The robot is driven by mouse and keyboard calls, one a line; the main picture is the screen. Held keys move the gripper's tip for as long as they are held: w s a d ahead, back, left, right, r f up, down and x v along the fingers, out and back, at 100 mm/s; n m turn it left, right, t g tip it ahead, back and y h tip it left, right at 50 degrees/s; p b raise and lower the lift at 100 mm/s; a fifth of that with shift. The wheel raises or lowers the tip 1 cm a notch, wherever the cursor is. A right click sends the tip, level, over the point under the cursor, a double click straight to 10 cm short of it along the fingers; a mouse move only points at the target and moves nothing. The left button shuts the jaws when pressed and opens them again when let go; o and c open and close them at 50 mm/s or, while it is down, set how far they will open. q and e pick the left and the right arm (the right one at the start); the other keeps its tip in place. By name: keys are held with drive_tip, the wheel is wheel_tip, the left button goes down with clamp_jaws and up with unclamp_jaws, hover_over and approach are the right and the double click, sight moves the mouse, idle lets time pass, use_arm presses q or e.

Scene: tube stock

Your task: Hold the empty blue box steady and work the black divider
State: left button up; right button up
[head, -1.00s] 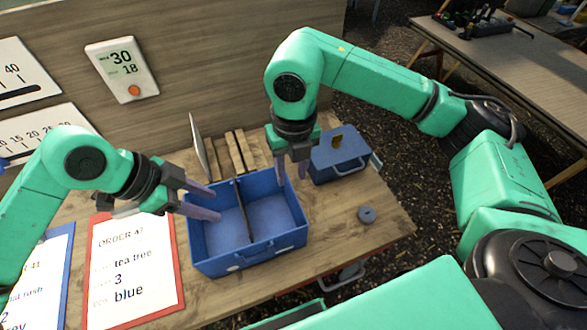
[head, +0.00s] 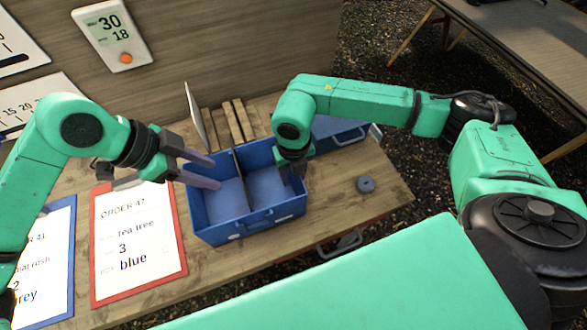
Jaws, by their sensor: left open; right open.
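The empty blue box (head: 250,228) stands open on the wooden table. The black divider (head: 241,182) runs across its inside from back to front and splits it into two compartments. My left gripper (head: 217,172) is open at the box's left side. Its two fingers reach over the left wall, and I cannot tell whether they touch it. My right gripper (head: 293,176) is open and points down at the box's right wall, near the back right corner. Its wrist hides that corner, and contact with the wall is unclear.
A second blue box (head: 343,137) stands behind my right gripper, partly hidden. A dark round disc (head: 365,184) lies to the right on bare table. A red-framed order card (head: 135,245) lies left of the box. Wooden slats (head: 236,122) and an upright panel (head: 195,115) are behind.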

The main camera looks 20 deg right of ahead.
clamp_jaws()
idle(1.3)
